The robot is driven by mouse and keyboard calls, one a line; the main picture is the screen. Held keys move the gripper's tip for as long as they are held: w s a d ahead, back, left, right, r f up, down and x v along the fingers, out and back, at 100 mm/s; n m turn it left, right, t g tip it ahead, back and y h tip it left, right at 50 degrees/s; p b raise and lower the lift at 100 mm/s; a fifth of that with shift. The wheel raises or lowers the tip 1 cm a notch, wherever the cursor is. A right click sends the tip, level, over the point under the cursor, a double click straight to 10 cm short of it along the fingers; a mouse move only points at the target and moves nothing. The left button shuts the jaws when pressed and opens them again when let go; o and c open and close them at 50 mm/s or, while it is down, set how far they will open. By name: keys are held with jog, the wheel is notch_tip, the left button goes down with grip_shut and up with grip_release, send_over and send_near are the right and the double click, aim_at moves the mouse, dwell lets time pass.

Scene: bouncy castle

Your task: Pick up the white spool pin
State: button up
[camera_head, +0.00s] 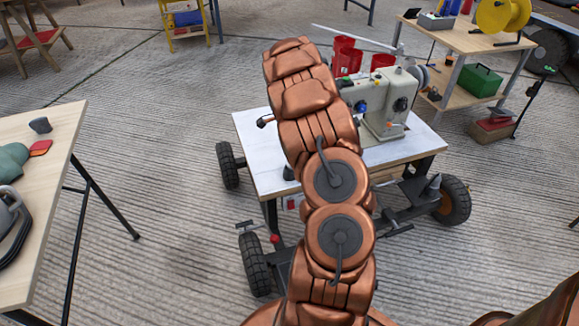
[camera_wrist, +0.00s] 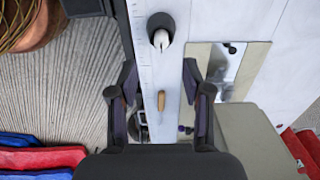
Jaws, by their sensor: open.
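A white rounded piece (camera_wrist: 161,40) sits in a dark collar (camera_wrist: 161,20) on the white tabletop in the wrist view. It looks like the white spool pin, but its full shape is hard to tell. My gripper (camera_wrist: 160,72) is open, with one dark finger on each side and nothing held. The white piece is just beyond the fingertips, near the centre line between them. A small tan peg (camera_wrist: 161,101) shows between the fingers, lower in the picture. In the head view my arm hides the gripper and the middle of the table.
A cream sewing machine (camera_head: 385,105) stands on the wheeled white table (camera_head: 262,150), with red cups (camera_head: 347,60) behind it. A wooden table (camera_head: 60,165) stands at left. A shelf unit (camera_head: 460,40) stands at back right.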

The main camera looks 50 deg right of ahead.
aim_at(290, 169)
jog(key=shift+f+b, duration=0.55)
jog(key=shift+f, duration=2.95)
grip_shut()
